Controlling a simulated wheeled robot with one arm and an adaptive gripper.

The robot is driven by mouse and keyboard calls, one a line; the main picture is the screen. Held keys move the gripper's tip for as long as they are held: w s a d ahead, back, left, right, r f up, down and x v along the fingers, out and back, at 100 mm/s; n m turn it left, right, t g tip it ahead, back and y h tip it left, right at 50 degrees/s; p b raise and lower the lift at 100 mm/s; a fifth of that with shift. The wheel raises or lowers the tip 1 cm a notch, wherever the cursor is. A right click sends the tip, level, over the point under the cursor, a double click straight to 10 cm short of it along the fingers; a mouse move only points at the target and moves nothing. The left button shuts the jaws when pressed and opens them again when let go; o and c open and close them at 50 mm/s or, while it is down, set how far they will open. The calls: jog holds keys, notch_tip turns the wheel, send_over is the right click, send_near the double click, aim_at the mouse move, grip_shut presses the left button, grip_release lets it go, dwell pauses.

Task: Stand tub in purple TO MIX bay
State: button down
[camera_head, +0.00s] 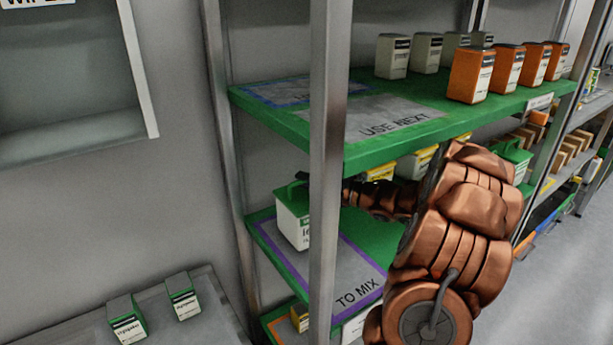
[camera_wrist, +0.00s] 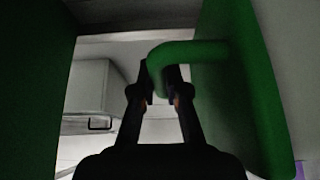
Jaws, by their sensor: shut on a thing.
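A white tub (camera_head: 292,221) with a green lid and handle is upright over the left part of the purple-outlined TO MIX bay (camera_head: 345,275) in the head view. I cannot tell whether its base touches the shelf. In the wrist view, my gripper (camera_wrist: 162,88) is shut on the tub's green handle (camera_wrist: 190,52), beside the broad green lid (camera_wrist: 238,90). In the head view, my copper arm reaches in from the right, and the shelf post hides the gripper's fingers.
A grey metal post (camera_head: 326,130) stands in front of the bay. The green upper shelf (camera_head: 360,152) is overhead, with grey and orange boxes (camera_head: 470,76). Yellow-topped containers (camera_head: 381,173) stand further back right. Two small green-topped boxes (camera_head: 127,320) sit on a grey surface lower left.

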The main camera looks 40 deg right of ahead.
jog(key=shift+f, duration=0.95)
jog(key=c, duration=1.2)
grip_release()
jog(key=shift+s+d, duration=0.1)
jog(key=shift+s, duration=0.2)
jog(key=b+v, duration=0.1)
jog(key=v, duration=1)
jog(key=shift+s, duration=0.2)
jog(key=shift+d, duration=0.1)
